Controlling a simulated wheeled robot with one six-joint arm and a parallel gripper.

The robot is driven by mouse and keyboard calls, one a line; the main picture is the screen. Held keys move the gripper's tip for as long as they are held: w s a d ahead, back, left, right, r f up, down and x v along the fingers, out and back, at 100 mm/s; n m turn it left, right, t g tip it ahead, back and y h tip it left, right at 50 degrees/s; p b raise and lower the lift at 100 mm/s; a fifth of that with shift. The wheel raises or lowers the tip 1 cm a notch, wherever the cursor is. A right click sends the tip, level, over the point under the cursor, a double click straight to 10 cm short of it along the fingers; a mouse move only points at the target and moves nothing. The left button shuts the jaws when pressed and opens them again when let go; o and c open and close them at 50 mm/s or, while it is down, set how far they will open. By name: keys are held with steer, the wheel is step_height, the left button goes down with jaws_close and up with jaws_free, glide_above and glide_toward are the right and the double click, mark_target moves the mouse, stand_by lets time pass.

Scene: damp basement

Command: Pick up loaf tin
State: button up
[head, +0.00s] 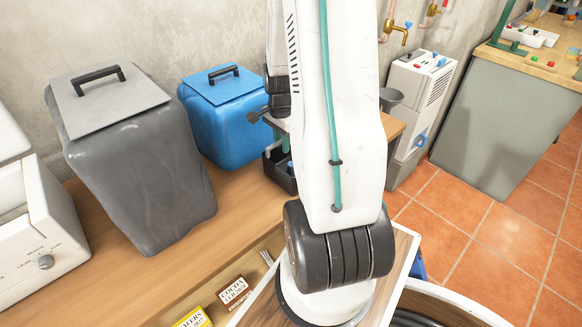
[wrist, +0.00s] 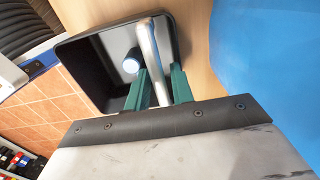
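The loaf tin (head: 279,180) is a dark, open rectangular tin on the wooden worktop, partly hidden by my arm in the head view. In the wrist view the tin (wrist: 95,100) lies beyond my fingers, with a pale bent rod (wrist: 147,50) and a small dark item with a bluish-white end (wrist: 131,65) appearing inside it. My gripper (wrist: 158,72) has two teal fingers, spread apart at the tin's near right corner. In the head view the gripper (head: 284,150) is just above the tin. Whether the fingers touch it cannot be told.
A blue lidded bin (head: 226,120) stands close to the left of the tin, and a large grey lidded bin (head: 135,160) stands farther left. A white appliance (head: 35,235) is at the left edge. A white machine (head: 418,95) stands right. Bare worktop (head: 190,265) lies in front of the bins.

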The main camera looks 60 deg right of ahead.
steer(key=shift+f, duration=0.2)
stand_by(0.3)
jaws_close()
steer(key=shift+r, duration=0.15)
